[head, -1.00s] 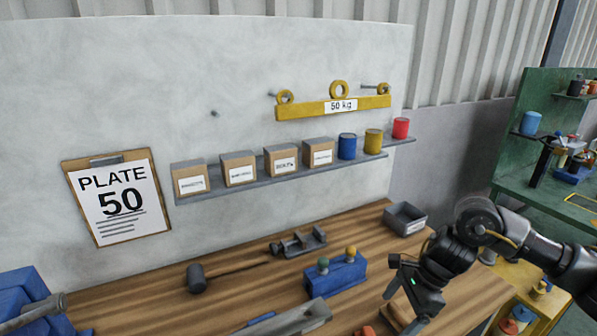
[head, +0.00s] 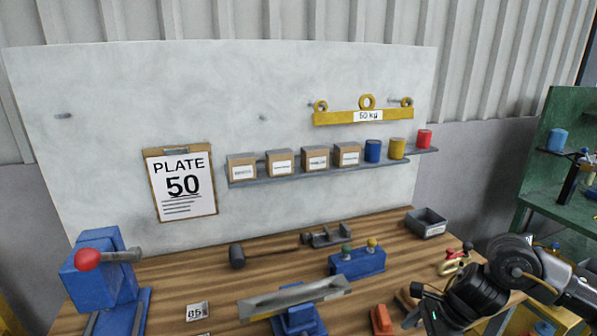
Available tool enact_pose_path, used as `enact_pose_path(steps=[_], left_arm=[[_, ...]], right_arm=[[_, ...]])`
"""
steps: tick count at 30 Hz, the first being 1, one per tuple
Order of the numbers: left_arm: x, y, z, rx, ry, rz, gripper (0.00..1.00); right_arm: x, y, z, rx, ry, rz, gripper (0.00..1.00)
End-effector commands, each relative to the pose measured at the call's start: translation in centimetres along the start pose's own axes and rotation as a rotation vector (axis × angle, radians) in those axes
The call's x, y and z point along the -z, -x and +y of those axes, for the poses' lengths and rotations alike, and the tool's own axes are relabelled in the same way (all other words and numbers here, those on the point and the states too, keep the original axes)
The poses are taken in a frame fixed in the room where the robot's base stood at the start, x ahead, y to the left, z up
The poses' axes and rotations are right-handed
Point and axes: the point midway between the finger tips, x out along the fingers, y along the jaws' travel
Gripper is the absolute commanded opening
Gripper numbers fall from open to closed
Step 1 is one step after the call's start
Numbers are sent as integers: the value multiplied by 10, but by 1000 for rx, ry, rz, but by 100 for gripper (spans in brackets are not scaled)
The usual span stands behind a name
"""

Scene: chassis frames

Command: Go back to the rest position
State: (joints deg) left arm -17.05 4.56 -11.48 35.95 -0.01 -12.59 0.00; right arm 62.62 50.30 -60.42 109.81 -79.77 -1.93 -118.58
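My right arm comes in from the right edge. My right gripper (head: 422,306) is low over the right front of the wooden workbench (head: 190,270), pointing left and down. Its fingers are dark and partly cut off, so I cannot tell whether it is open or shut. My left gripper is not in view. A yellow 50 kg lifting bar (head: 340,118) with rings hangs on pegs on the white wall panel (head: 260,80). A clipboard (head: 182,184) reading "PLATE 50" hangs left of the shelf.
A blue machine with a red knob (head: 87,259) stands at the left. A mallet (head: 238,256), a blue block (head: 357,262), a metal bar on a blue stand (head: 293,298) and a grey bin (head: 426,223) are on the bench. A shelf (head: 300,174) holds boxes and cans.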

Motion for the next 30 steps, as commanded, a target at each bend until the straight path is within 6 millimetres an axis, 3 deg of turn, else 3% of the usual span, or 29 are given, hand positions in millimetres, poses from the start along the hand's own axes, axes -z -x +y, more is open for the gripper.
enact_pose_path(steps=[8, 14, 17, 21, 23, 25, 30], left_arm=[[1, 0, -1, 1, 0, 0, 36], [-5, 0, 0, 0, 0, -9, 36], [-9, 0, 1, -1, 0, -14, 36], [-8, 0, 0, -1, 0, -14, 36], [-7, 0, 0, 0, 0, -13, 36], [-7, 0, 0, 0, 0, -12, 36], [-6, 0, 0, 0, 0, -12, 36]], right_arm=[[-44, -45, 11, 59, -186, -140, 87], [-92, -80, 25, 95, -476, -326, 87], [-120, -94, 35, 100, -733, -465, 87], [-143, -102, 47, 72, -1299, -700, 87], [-139, -101, 51, 49, -1583, -791, 87], [-123, -101, 57, 23, -1935, -882, 87], [-50, -106, 91, -1, -2783, -1031, 87]])
